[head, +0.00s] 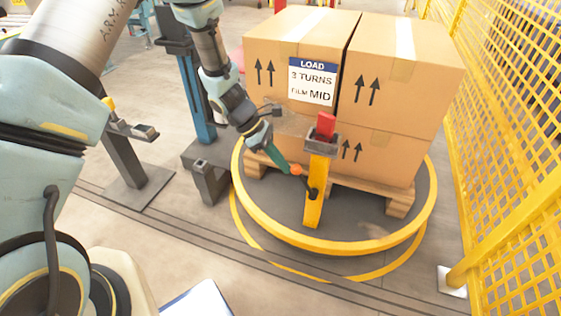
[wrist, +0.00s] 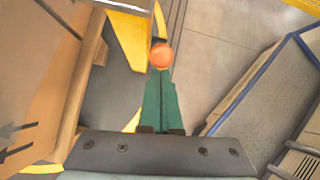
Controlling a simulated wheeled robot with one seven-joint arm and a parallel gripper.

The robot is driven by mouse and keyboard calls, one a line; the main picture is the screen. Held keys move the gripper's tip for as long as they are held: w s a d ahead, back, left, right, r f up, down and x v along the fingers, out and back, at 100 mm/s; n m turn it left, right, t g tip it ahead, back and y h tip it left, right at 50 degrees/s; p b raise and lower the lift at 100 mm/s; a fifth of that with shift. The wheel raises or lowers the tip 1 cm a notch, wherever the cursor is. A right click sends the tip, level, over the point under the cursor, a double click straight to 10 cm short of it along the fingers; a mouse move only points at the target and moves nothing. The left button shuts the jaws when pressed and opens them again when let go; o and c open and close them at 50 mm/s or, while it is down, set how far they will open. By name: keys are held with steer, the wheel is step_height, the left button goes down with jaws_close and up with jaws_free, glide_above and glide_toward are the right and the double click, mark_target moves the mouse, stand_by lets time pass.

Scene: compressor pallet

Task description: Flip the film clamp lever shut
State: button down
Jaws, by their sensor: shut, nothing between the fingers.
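The film clamp stands on a yellow post (head: 317,190) at the near side of the turntable, with a grey bracket and a red block (head: 326,125) on top. Its lever ends in an orange knob (head: 296,170), left of the post, on a short dark arm. My gripper (head: 286,167) is shut and empty, its green fingers pointing down to the right at the knob. In the wrist view the knob (wrist: 160,55) sits right at the tips of the fingers (wrist: 159,74). I cannot tell whether they touch. The lever's arm is mostly hidden there.
Stacked cartons (head: 400,75) stand on a wooden pallet (head: 398,203) on the yellow-rimmed turntable (head: 340,245), close behind the post. A yellow mesh fence (head: 510,150) closes the right side. A grey stand (head: 208,182) is left of the turntable. The floor in front is mostly clear.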

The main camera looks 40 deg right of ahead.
mark_target(299, 169)
steer(key=shift+s+d+r+p, duration=0.15)
steer(key=shift+r+p, duration=0.1)
steer(key=shift+p, duration=0.15)
steer(key=s+r+t+p, duration=0.1)
steer(key=p, duration=0.2)
steer(key=s+d+r+t+y+p, duration=0.1)
steer(key=p, duration=0.2)
steer(key=shift+s+d+r+t+y, duration=0.15)
steer(key=shift+s+r+t+y, duration=0.05)
steer(key=shift+r+t+y, duration=0.15)
steer(key=p, duration=0.1)
steer(key=s+t+p, duration=0.1)
steer(key=p, duration=0.1)
steer(key=shift+s+d+r+y, duration=0.1)
steer(key=shift+d+r+y, duration=0.15)
steer(key=shift+d+y, duration=0.15)
steer(key=s+t+p, duration=0.1)
steer(key=p, duration=0.2)
steer(key=shift+d+y, duration=0.25)
steer(key=shift+d, duration=0.15)
steer(key=shift+s+d+p, duration=0.45)
steer(key=shift+s+p, duration=0.2)
steer(key=shift+s, duration=0.05)
steer(key=shift+s+d+p, duration=0.4)
steer(key=shift+s+p, duration=0.2)
steer(key=shift+s, duration=0.05)
